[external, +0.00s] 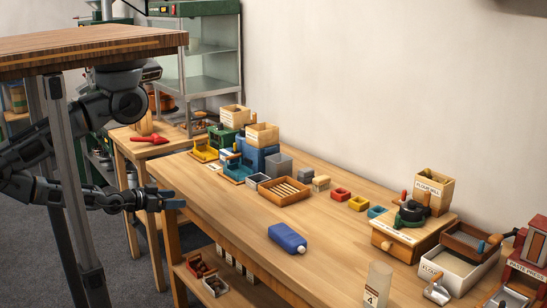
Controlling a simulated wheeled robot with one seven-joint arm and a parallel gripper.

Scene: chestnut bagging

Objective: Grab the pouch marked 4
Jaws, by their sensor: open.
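The pouch marked 4 (377,278) stands upright near the front edge of the long wooden table, at the bottom of the external view. It is pale and beige, with a white label showing a dark 4; its lower end is close to the picture's bottom edge. My gripper (176,198) is at the left, beside the table's left end. It is open and empty, far from the pouch. Its blue-grey fingers point right.
A blue bottle (287,238) lies on the table between my gripper and the pouch. A slatted wooden tray (284,191) and small coloured boxes stand behind. A labelled wooden machine (405,240) and a flour bin (446,272) stand right. A raised wooden top (90,50) overhangs my arm.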

